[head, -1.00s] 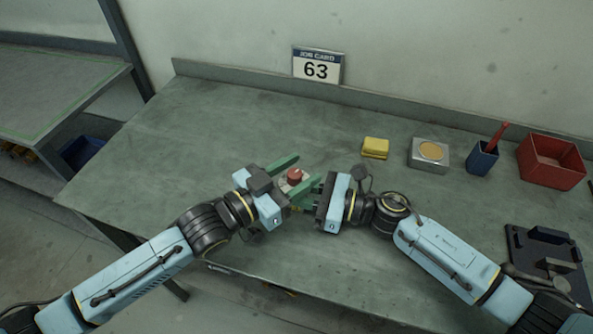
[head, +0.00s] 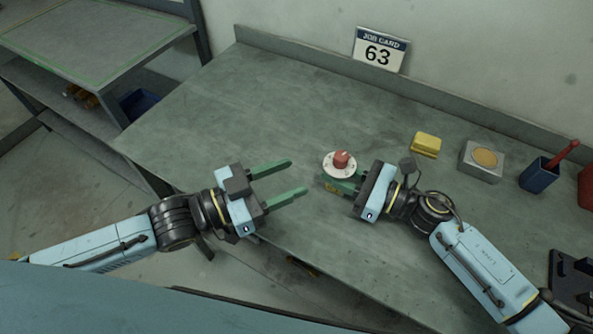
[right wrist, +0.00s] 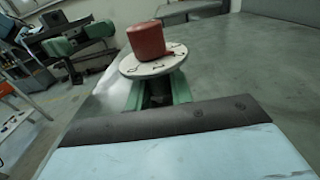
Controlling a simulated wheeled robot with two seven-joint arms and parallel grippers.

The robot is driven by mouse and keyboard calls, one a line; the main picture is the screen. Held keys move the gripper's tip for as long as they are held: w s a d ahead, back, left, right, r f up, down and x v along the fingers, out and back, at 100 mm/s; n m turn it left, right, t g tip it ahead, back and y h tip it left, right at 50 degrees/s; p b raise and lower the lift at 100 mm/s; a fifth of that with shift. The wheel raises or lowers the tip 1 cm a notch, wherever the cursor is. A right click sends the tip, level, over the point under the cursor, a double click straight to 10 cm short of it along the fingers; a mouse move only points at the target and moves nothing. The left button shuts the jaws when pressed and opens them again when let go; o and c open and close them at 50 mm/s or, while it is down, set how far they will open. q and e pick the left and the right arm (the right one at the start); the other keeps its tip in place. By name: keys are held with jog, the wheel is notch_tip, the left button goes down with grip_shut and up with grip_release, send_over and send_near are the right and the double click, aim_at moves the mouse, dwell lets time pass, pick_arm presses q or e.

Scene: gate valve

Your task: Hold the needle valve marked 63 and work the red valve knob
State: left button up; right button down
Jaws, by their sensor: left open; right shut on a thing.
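The needle valve, with a round white dial (head: 330,169) and a red knob (head: 342,158) on top, is held by my right gripper (head: 340,183) over the bench. In the right wrist view the red knob (right wrist: 147,40) stands upright above the white dial (right wrist: 153,60), and the valve body below is mostly hidden. The right gripper's green fingers are shut on the valve body. My left gripper (head: 288,181) is open and empty, to the left of the valve and apart from it. A job card (head: 380,50) reading 63 stands at the back of the bench.
A yellow sponge-like block (head: 426,144), a grey tin (head: 483,159) and a blue cup (head: 540,174) with a red item stand at the right. A red bin (head: 586,188) is cut off by the picture edge. The bench (head: 250,110) is clear at back left.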

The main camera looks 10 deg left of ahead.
jog(key=c, duration=1.1)
grip_release()
jog(key=shift+c, duration=0.2)
